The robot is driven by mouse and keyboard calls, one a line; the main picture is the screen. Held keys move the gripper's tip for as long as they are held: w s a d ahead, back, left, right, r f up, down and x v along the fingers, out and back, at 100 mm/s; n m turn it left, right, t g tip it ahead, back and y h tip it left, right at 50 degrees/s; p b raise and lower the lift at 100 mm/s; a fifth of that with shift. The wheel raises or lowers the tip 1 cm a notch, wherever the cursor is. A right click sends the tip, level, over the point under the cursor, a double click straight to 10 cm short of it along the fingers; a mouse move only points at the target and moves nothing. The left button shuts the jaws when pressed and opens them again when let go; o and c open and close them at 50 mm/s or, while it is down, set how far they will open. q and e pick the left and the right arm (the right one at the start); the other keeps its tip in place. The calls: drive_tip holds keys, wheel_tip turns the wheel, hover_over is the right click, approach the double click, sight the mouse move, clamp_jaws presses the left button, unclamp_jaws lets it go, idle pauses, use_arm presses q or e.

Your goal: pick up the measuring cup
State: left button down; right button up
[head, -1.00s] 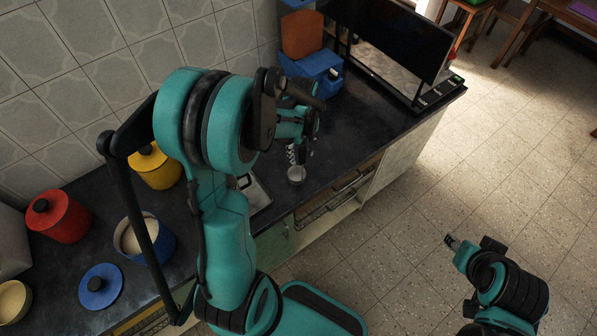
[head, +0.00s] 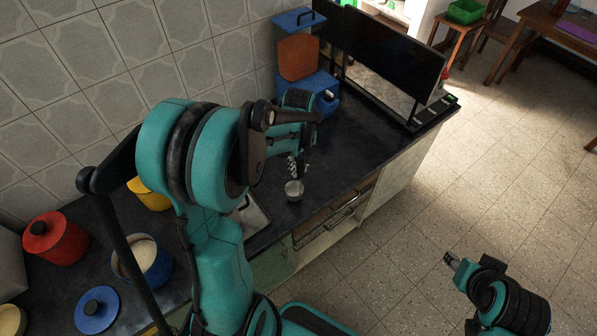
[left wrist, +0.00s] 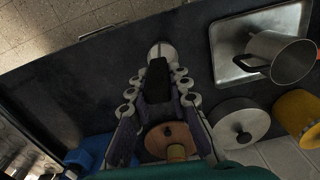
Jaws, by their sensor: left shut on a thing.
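The measuring cup (head: 294,191) is a small steel cup near the front edge of the dark counter in the head view. In the left wrist view its pale metal (left wrist: 163,50) shows at the far end of the fingers. My left gripper (head: 298,172) reaches down to it from above and is shut on it. In the left wrist view the fingers (left wrist: 158,80) come together at the cup and partly hide it. I cannot tell whether the cup touches the counter. My right gripper (head: 450,258) is over the floor, away from the counter; its jaws are too small to read.
A tray (left wrist: 228,68) bears a steel pot (left wrist: 283,50). Blue (head: 157,262), red (head: 62,240) and yellow (head: 148,196) containers stand left on the counter. A blue box (head: 322,88) and dark screen-like panel (head: 400,55) stand behind.

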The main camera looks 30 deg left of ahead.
use_arm(q)
drive_tip(key=s+d+r+p, duration=0.2)
drive_tip(key=s+d+r, duration=0.4)
drive_tip(key=d, duration=0.3)
drive_tip(key=shift+s+d+r, duration=0.3)
drive_tip(key=shift+d+r, duration=0.05)
drive_tip(key=shift+r, duration=0.5)
drive_tip(key=c, duration=1.9)
unclamp_jaws()
drive_tip(key=shift+c, duration=0.2)
clamp_jaws()
